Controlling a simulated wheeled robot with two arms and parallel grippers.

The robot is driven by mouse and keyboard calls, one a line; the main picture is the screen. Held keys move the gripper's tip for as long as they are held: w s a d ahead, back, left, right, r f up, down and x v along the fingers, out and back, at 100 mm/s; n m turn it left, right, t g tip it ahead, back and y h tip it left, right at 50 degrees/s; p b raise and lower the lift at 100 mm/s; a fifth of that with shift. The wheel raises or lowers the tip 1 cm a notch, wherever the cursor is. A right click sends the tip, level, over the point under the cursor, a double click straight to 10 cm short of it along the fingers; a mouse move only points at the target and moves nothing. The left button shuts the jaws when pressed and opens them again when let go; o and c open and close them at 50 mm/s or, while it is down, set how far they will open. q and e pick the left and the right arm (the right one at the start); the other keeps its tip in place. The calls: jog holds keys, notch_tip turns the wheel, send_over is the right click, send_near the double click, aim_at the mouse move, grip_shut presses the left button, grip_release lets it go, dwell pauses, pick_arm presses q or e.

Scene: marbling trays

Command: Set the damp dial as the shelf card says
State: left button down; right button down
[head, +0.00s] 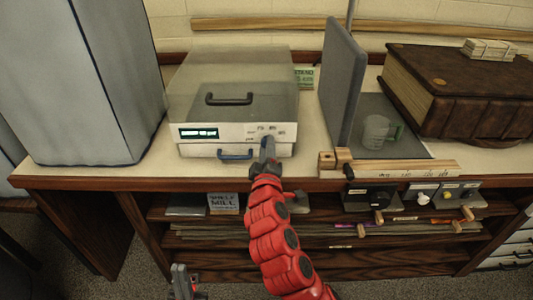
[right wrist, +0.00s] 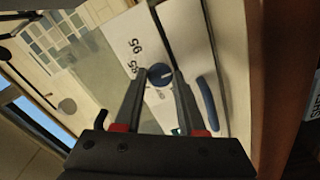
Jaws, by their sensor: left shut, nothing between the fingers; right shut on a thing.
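The damp dial (right wrist: 160,75) is a round blue knob with a pale pointer line, on the white front panel (head: 228,132) of a clear-lidded box. Printed marks around it include what looks like 95 and 85. My right gripper (right wrist: 159,83) is shut on the dial, one finger on each side; in the head view my red right arm and gripper (head: 267,146) mostly hide the dial. A white lettered card (head: 223,203), apparently the shelf card, stands on the shelf below; its text is too small to read surely. My left gripper (head: 182,284) is shut and empty, low in front.
A dark display with green characters (head: 199,133) and a blue handle (head: 235,155) are on the box front. A green card (head: 305,78) stands behind. A grey upright panel (head: 341,85), a clear cup (head: 375,132) and a big brown book (head: 465,85) are to the right.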

dwell(0.3)
jog(key=c, duration=0.5)
grip_release()
jog(key=s+p, duration=0.7)
jog(key=s, duration=1)
jog(key=shift+s+p, duration=0.25)
jog(key=shift+p, duration=0.05)
jog(key=shift+w, duration=0.1)
